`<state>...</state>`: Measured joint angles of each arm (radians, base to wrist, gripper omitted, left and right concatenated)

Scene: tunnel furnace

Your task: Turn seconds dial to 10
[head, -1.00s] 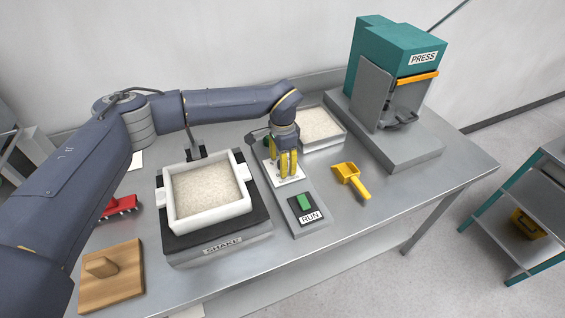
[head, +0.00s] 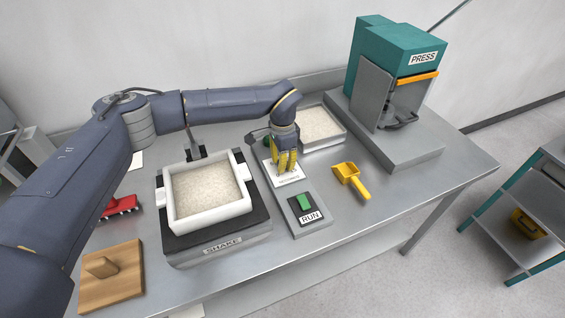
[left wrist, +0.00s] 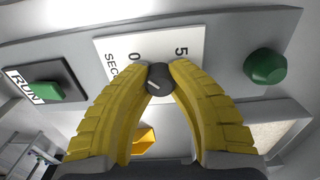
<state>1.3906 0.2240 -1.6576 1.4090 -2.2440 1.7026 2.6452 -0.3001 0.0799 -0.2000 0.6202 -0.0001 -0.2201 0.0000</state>
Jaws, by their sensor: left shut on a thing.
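The seconds dial (left wrist: 159,80) is a small dark round knob with a light pointer line, on a white label plate (left wrist: 118,50). In the left wrist view the plate shows "0", "5" and part of "SEC"; the rest is hidden behind the fingers. The pointer line lies aslant, and I cannot tell which number it marks. My left gripper (head: 286,168) reaches down onto the plate from above, and its yellow fingers also show in the left wrist view (left wrist: 160,72). They are shut on the dial, one fingertip on each side. My right gripper is in neither view.
A green RUN button (head: 304,202) is on the same grey panel, nearer the front, and a green round knob (left wrist: 265,65) is at its other end. The SHAKE unit with a white sand-filled tray (head: 171,206) stands left. A yellow scoop (head: 350,177) lies right.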

